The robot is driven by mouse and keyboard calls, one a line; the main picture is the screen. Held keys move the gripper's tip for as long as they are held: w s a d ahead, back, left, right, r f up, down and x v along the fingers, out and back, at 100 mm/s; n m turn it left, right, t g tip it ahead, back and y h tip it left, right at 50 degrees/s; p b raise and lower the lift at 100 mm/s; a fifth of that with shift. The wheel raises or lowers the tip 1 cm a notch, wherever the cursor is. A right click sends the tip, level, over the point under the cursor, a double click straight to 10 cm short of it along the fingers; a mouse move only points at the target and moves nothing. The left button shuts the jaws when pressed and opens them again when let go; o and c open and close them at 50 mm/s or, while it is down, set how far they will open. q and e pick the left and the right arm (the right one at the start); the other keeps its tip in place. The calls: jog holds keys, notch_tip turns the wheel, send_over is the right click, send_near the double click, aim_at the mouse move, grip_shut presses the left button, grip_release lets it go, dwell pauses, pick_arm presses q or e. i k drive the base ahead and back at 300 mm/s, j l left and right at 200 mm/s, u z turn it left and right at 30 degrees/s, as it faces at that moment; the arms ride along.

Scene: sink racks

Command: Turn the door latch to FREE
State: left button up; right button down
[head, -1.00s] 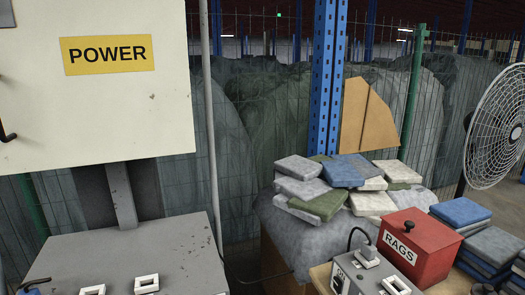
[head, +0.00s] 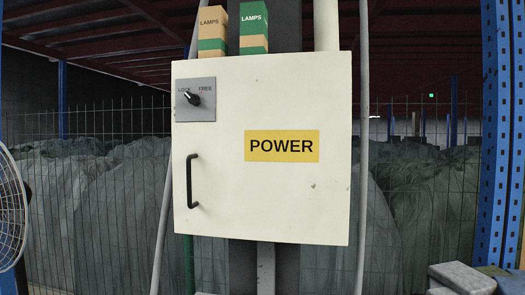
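The door latch (head: 194,99) is a small black knob on a grey plate (head: 208,112) at the upper left of the cream cabinet door (head: 270,205). The plate reads LOCK at its left and FREE at its right. The knob's light tip points up and left, toward LOCK. A black bar handle (head: 190,181) is below the plate, and a yellow POWER label (head: 282,146) is on the door, which looks shut. Neither of my grippers is in the head view.
Two LAMPS boxes (head: 212,30) (head: 254,28) stand on top of the cabinet. Grey pipes run down either side of it. A fan (head: 12,210) is at the left edge, a blue rack post (head: 497,130) at the right. Wire fencing with dark wrapped heaps is behind.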

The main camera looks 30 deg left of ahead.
aim_at(194, 100)
jog(key=u, duration=1.4)
